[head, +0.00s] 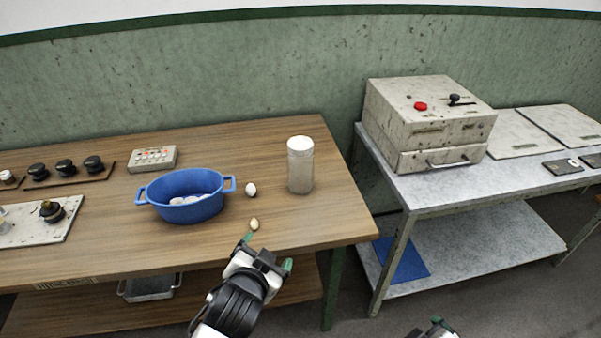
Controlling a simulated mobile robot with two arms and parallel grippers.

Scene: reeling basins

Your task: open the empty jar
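A clear, greyish cylindrical jar (300,174) stands upright on the wooden table near its right end. Its white lid (300,144) sits on top. No contents can be made out through its wall. My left gripper (268,252) is at the table's front edge, below and left of the jar and apart from it. Its green-tipped fingers are spread, with nothing seen between them. My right gripper (438,325) only just shows at the bottom edge, away from the table; its opening is cut off.
A blue basin (188,209) with white cocoons stands left of the jar. A white cocoon (251,189) and a yellowish one (254,224) lie between. A control box (152,158) is behind. A grey machine (430,120) stands on the right table (440,188). The wood around the jar is clear.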

